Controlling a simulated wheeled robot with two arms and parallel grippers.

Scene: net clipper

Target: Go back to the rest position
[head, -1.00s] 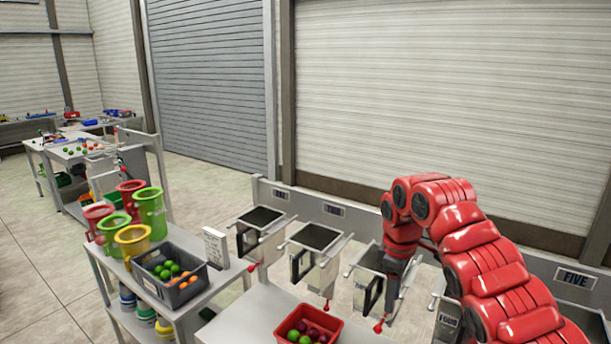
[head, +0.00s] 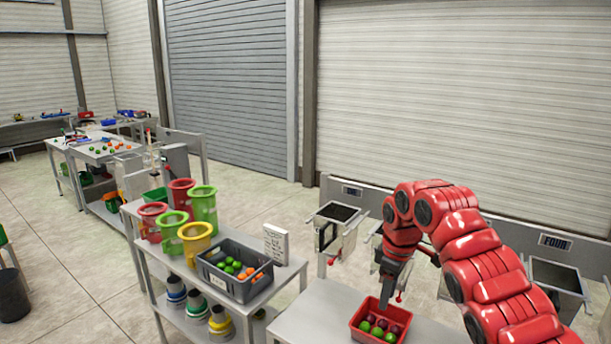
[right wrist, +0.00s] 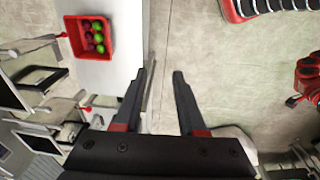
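My right gripper (head: 384,292) hangs pointing down by the red bin in the head view, with the arm bent over from the right. In the right wrist view my right gripper (right wrist: 160,76) is open, with two dark fingers apart and only floor between them. The red bin (head: 354,326) holds several green and dark red balls; it also shows in the wrist view (right wrist: 75,50), off to the left of the fingers. A red part of mine with a dark end, which looks like my left gripper (right wrist: 293,101), shows at the right edge there; it is too small to read.
A grey cart (head: 300,268) on the left carries several coloured cups and a dark grey crate (head: 262,285) of green and orange balls. Metal hoppers (head: 346,212) line the back of the white table (head: 310,320).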

